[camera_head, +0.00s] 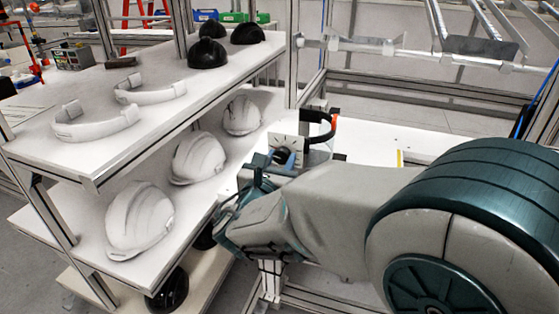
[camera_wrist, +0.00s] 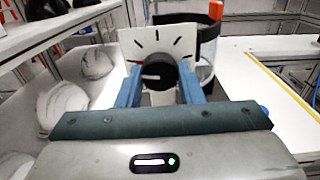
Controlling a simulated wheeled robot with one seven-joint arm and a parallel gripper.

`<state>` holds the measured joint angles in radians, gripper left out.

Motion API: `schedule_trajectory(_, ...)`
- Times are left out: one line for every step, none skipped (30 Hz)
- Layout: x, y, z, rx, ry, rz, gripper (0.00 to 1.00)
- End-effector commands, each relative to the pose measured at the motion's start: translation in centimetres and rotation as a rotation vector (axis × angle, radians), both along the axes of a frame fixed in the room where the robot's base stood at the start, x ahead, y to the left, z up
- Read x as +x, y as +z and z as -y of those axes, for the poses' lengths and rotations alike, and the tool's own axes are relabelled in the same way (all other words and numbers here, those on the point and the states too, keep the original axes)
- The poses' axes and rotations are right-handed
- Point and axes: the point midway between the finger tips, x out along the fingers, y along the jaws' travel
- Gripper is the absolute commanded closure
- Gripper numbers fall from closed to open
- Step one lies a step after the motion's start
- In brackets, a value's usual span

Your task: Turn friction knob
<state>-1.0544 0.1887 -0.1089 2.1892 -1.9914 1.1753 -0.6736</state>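The friction knob (camera_wrist: 155,76) is a round black knob on a white dial plate (camera_wrist: 132,42) with dark tick marks and a red mark at the left. A white line on the knob lies roughly level. My gripper (camera_wrist: 159,66) has its two blue fingers apart, one on each side of the knob. I cannot tell whether they touch it. In the head view, the knob (camera_head: 284,156) and plate stand just beyond my gripper (camera_head: 272,168), and my arm hides part of the bench there.
A dark curved strap with an orange end (camera_head: 322,127) stands right behind the plate. A shelf rack (camera_head: 95,182) at the left holds white helmet shells (camera_head: 140,220), headbands and black domes. The white bench (camera_head: 385,143) is mostly clear at the right.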

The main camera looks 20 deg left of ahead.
Motion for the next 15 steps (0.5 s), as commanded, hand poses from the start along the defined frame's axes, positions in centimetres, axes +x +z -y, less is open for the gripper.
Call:
schedule_trajectory(-0.02,0.01,-0.03,0.0,0.001,0.0,0.89)
schedule_trajectory(-0.02,0.01,-0.03,0.0,0.001,0.0,0.89)
schedule_trajectory(-0.03,0.0,-0.03,0.001,0.001,0.0,0.89)
schedule_trajectory(-0.03,-0.01,-0.04,0.002,0.001,0.0,0.89)
schedule_trajectory(-0.03,-0.03,-0.04,0.004,0.001,0.0,0.89)
schedule_trajectory(-0.03,-0.06,-0.05,0.009,0.001,0.0,0.89)
schedule_trajectory(-0.04,-0.09,-0.05,0.014,0.001,0.001,0.89)
schedule_trajectory(-0.04,-0.12,-0.05,0.021,0.002,0.001,0.89)
schedule_trajectory(-0.04,-0.16,-0.06,0.033,0.002,0.003,0.89)
schedule_trajectory(-0.03,-0.18,-0.05,0.043,0.002,0.003,0.89)
schedule_trajectory(-0.02,-0.21,-0.03,0.056,0.001,0.004,0.89)
schedule_trajectory(0.0,-0.25,-0.02,0.074,0.001,0.006,0.89)
schedule_trajectory(0.01,-0.3,-0.02,0.09,0.001,0.007,0.89)
schedule_trajectory(0.0,-0.35,-0.05,0.108,0.001,0.008,0.89)
schedule_trajectory(-0.02,-0.42,-0.07,0.134,0.002,0.008,0.89)
